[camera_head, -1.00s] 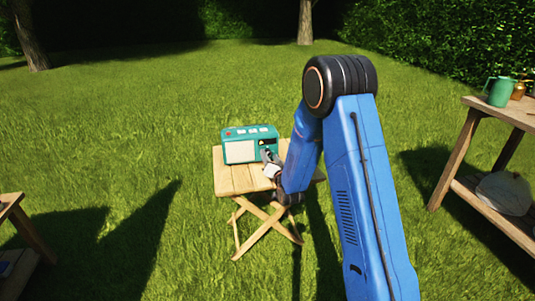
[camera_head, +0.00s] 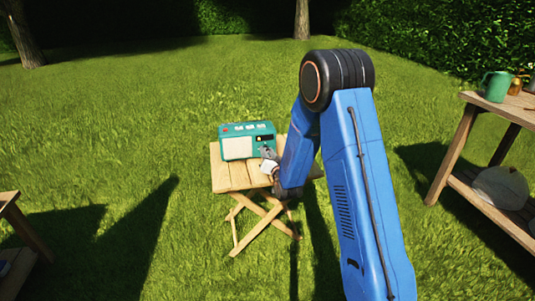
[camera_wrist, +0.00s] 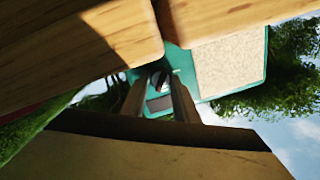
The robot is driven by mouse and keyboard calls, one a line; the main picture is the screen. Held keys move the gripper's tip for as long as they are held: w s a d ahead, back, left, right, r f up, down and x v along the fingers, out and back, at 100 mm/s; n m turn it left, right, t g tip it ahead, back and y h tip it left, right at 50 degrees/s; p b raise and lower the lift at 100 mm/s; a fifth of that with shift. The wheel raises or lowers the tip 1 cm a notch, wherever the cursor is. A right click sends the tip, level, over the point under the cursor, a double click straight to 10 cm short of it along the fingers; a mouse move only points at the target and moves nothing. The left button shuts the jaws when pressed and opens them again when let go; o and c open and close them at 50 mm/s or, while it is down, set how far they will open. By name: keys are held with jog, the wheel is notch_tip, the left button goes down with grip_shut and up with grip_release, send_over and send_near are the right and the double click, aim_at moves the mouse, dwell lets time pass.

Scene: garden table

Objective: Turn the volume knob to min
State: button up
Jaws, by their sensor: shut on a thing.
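The teal radio (camera_head: 238,147) stands upright on a small folding wooden table, with its pale speaker panel on the left of its front. In the wrist view the picture is turned over, and the radio's speaker panel (camera_wrist: 232,65) shows at the upper right. My gripper (camera_head: 266,154) is at the right part of the radio's front. In the wrist view my gripper (camera_wrist: 158,92) has a finger on each side of a small dark knob (camera_wrist: 158,79) and is shut on it. The knob's marking and pointer are too small to read.
The folding table (camera_head: 227,178) has bare planks in front of the radio. A wooden shelf table (camera_head: 450,150) at the right holds a green mug (camera_head: 496,87). Another wooden piece (camera_head: 8,200) is at the left edge. Open grass lies around.

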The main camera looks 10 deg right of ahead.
jog(key=n, duration=0.6)
jog(key=shift+a+g, duration=0.1)
jog(key=shift+g, duration=0.2)
jog(key=shift+n, duration=0.4)
jog(key=o, duration=1.1)
jog(key=shift+r, duration=0.1)
jog(key=shift+c, duration=0.2)
jog(key=shift+s, duration=0.1)
